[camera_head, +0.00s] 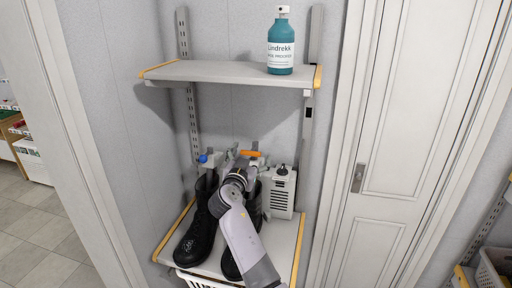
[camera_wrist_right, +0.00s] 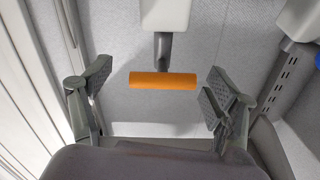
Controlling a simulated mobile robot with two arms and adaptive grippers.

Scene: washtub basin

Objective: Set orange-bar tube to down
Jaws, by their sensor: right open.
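The orange bar (camera_head: 251,153) sits on a tube fixture on the wall above the lower shelf. In the right wrist view the orange bar (camera_wrist_right: 163,81) lies horizontal on the end of a grey stem (camera_wrist_right: 164,50), which comes from a white body. My right gripper (camera_wrist_right: 158,90) is open, with one finger on each side of the bar. A gap shows between the bar and each finger, wider on the left. In the head view my right gripper (camera_head: 246,165) is just below the bar and partly hidden by its own arm. My left gripper is not in view.
Black boots (camera_head: 195,230) stand on the lower shelf (camera_head: 291,235), partly behind my arm. A blue knob (camera_head: 203,158) is left of the orange bar, and a grey vented box (camera_head: 281,195) is right. A teal bottle (camera_head: 281,55) stands on the upper shelf (camera_head: 205,71).

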